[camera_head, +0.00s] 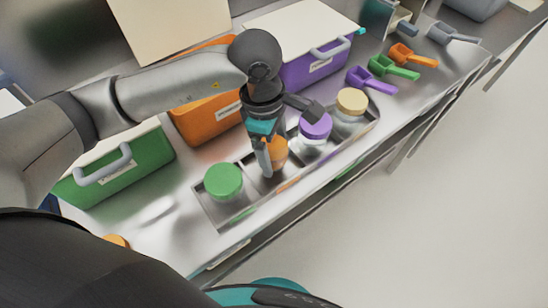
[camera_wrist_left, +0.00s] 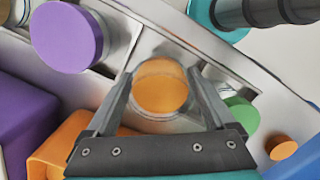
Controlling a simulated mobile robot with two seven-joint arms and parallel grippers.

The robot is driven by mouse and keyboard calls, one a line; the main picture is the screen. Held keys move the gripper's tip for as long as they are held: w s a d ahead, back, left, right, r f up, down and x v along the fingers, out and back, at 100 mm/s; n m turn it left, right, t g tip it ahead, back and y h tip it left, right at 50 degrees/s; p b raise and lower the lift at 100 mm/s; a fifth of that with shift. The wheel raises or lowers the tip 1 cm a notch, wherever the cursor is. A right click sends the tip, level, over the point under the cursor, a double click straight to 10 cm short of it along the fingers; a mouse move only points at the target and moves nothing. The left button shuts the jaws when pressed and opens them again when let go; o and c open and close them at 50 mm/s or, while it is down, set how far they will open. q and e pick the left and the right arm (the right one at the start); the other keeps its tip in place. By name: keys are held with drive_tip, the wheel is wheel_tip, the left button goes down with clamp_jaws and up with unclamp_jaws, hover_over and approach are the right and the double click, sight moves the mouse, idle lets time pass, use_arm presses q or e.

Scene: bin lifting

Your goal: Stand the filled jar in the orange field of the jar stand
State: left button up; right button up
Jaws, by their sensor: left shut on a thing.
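The filled jar (camera_head: 279,152) is clear, lidless and holds orange contents. It is upright between the fingers of my left gripper (camera_head: 267,160). In the left wrist view the jar (camera_wrist_left: 160,90) sits between the two fingers (camera_wrist_left: 163,100), which are shut on it. The jar stand (camera_head: 239,216) is a long metal tray with compartments. The jar is at the compartment between the green-lidded and purple-lidded jars; whether its base touches the stand's floor I cannot tell. My right gripper is not in view.
Green-lidded (camera_head: 224,182), purple-lidded (camera_head: 315,126) and cream-lidded (camera_head: 351,102) jars stand in the tray. An orange lid (camera_head: 115,240) lies at the front left. Green (camera_head: 122,168), orange (camera_head: 205,117) and purple (camera_head: 310,69) bins stand behind. Coloured scoops (camera_head: 396,66) lie at the right.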

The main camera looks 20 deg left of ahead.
sight(274, 161)
use_arm(q)
wheel_tip(274, 161, down, 4)
drive_tip(key=shift+f, duration=0.1)
drive_tip(key=shift+b, duration=0.3)
drive_tip(key=shift+f, duration=0.1)
drive_tip(key=o, duration=1.5)
drive_tip(key=shift+c, duration=0.2)
drive_tip(key=shift+r, duration=0.45)
drive_tip(key=r, duration=0.3)
drive_tip(key=a+r+p, duration=0.1)
drive_tip(key=r, duration=0.7)
drive_tip(key=shift+a+r, duration=0.25)
